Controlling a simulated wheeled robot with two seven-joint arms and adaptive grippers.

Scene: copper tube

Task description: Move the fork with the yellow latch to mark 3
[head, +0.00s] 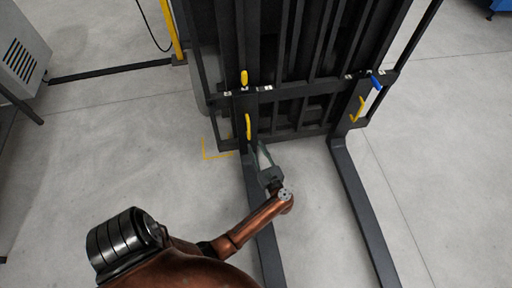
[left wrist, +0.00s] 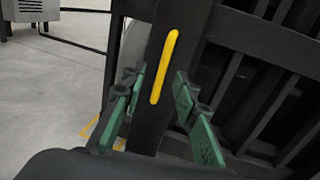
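The fork with the yellow latch (head: 256,195) is the left of two dark forks in the head view. Its yellow latch (head: 244,77) stands upright on top of the carriage bar. A yellow strip (head: 248,125) runs down its upright shank and also shows in the left wrist view (left wrist: 165,65). My left gripper (head: 262,150) is low in front of this shank. In the left wrist view its green fingers (left wrist: 160,78) are apart, one on each side of the shank, with no clear contact. Small white marks (head: 265,88) sit along the bar; their numbers are too small to read.
The other fork (head: 360,205) has a blue latch (head: 376,82) and a yellow strip (head: 357,108). The dark mast (head: 300,40) rises behind the bar. A yellow floor corner line (head: 205,152) lies left of the left fork. A grey cabinet (head: 22,50) stands far left. The floor between the forks is clear.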

